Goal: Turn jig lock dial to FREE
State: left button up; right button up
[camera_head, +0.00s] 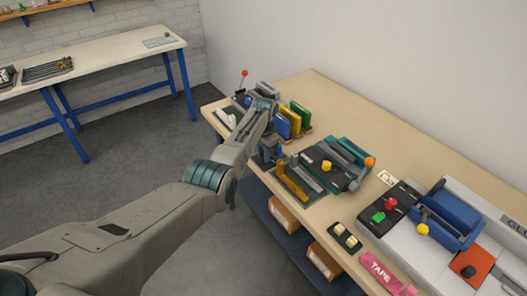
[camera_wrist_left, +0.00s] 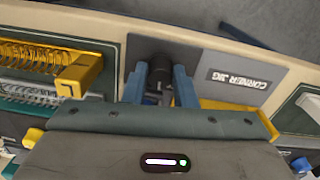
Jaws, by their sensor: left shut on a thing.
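The knob stands on the jig's grey plate (camera_wrist_left: 205,62), beside an upside-down CORNER JIG label (camera_wrist_left: 239,80). In the head view my gripper hides the dial. I cannot read any dial marking or setting. My right gripper is not in view.
Several coloured upright pieces (camera_head: 290,120) stand behind my gripper. A pink tape box (camera_head: 385,272) lies at the front right. The far back of the workbench (camera_head: 325,95) is clear.

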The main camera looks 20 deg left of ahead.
pick_arm(q)
jog(key=m+p, duration=0.1)
jog(key=m, duration=0.4)
jog(key=shift+m, duration=2.5)
jog(key=o, duration=1)
jog(key=shift+p, duration=0.3)
